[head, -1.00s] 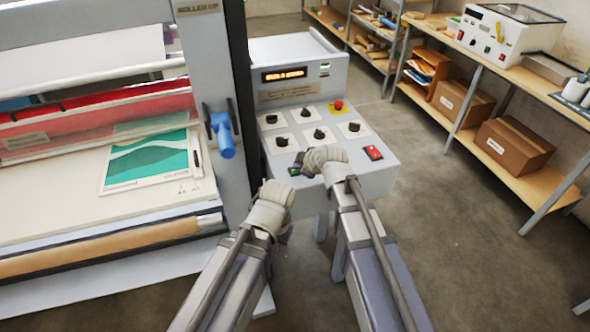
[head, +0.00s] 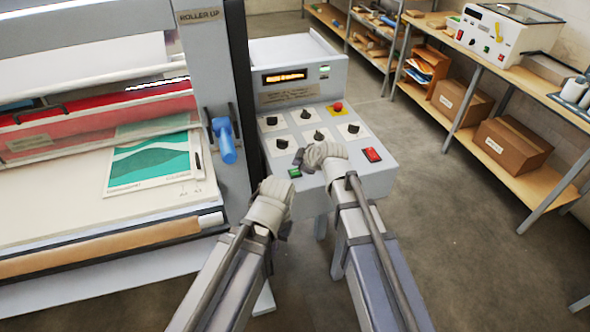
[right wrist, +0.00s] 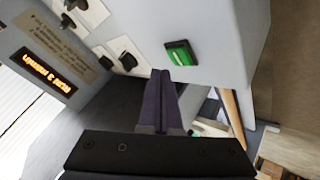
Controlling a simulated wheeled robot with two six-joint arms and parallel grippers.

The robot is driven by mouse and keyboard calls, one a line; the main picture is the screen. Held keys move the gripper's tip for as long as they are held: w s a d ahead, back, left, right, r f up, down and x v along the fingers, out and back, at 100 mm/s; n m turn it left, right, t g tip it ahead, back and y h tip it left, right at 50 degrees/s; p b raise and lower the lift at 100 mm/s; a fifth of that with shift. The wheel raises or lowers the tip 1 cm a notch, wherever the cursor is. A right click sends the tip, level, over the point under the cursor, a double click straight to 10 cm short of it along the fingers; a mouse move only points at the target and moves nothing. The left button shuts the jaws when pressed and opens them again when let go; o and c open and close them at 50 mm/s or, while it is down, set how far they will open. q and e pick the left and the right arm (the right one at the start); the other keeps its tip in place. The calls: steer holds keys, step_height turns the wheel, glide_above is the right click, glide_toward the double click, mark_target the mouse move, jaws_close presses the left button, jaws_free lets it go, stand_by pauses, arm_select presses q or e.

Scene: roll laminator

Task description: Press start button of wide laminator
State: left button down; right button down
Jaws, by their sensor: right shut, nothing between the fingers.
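The wide laminator's control box (head: 330,110) stands right of its rollers, with a sloped grey panel. The green start button (head: 295,173) is near the panel's front left corner and looks bright green. It also shows in the right wrist view (right wrist: 180,53). My right gripper (head: 299,163) is over the panel just behind the button. In the right wrist view its closed dark fingers (right wrist: 161,76) point to a spot beside the button, apart from it in the picture, holding nothing. My left gripper (head: 270,203) is left of the panel's front; its fingers are unclear.
Several black knobs (head: 282,143), a red mushroom button (head: 338,107) and a red switch (head: 372,154) share the panel. A blue handle (head: 223,140) juts from the laminator's side post. A teal print (head: 150,162) lies on the feed table. Shelves stand at right; floor between is clear.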

mark_target(298, 173)
step_height(298, 173, up, 4)
steer(key=p, duration=0.3)
steer(key=shift+r+p, duration=0.15)
steer(key=shift+p, duration=0.15)
